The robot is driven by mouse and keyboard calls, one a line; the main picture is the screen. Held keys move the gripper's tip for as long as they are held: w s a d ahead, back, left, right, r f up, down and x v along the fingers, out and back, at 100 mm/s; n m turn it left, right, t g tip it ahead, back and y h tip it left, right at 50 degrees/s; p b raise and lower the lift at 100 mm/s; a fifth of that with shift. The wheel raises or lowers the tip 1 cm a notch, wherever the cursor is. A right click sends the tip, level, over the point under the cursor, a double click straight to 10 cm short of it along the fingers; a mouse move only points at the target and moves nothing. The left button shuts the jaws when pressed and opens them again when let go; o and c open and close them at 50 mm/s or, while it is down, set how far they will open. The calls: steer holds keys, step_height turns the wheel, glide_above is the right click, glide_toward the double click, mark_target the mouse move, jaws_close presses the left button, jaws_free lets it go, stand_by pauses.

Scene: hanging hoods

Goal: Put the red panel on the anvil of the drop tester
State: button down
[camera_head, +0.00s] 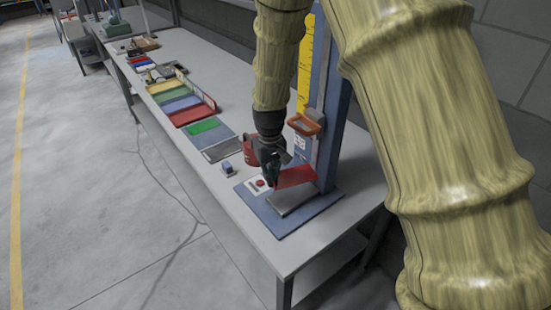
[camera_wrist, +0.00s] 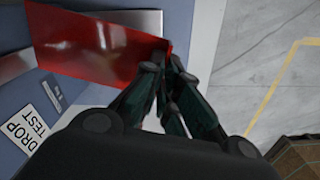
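The red panel (camera_head: 296,176) is a thin flat plate held tilted above the base of the drop tester (camera_head: 335,100). My gripper (camera_head: 272,180) is shut on one edge of the panel, which also shows in the wrist view (camera_wrist: 90,45). The gripper's fingers (camera_wrist: 172,75) meet at the panel's near end. The anvil (camera_head: 295,200) is a grey metal plate on the tester's blue base, below the panel. The panel looks apart from the anvil, but the gap is hard to judge.
An orange-handled carriage (camera_head: 305,124) sits on the blue column above the panel. A red button box (camera_head: 259,184) is on the base. A red cylinder (camera_head: 250,150) stands behind my gripper. Coloured trays (camera_head: 190,112) line the table to the left. The table's front edge is close to the base.

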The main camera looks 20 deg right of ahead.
steer(key=shift+s+d+r+n+p, duration=0.2)
steer(key=shift+r+n+p, duration=0.45)
steer(key=shift+p, duration=0.85)
steer(key=shift+s+d+r+n+p, duration=0.1)
steer(key=shift+s+r+n+p, duration=0.4)
steer(key=shift+p, duration=0.95)
steer(key=shift+d+r+n+p, duration=0.1)
steer(key=shift+r+n+p, duration=0.3)
steer(key=shift+p, duration=0.45)
steer(key=shift+f, duration=0.1)
steer(key=shift+f, duration=0.1)
steer(key=b, duration=0.6)
glide_above(275, 205)
step_height(275, 205, down, 7)
steer(key=shift+f, duration=0.2)
steer(key=shift+w+f, duration=0.1)
steer(key=shift+f, duration=1.5)
steer(key=shift+f+b, duration=0.35)
steer(key=shift+f, duration=0.25)
steer(key=c, duration=1.6)
jaws_free()
steer(key=shift+o, duration=0.2)
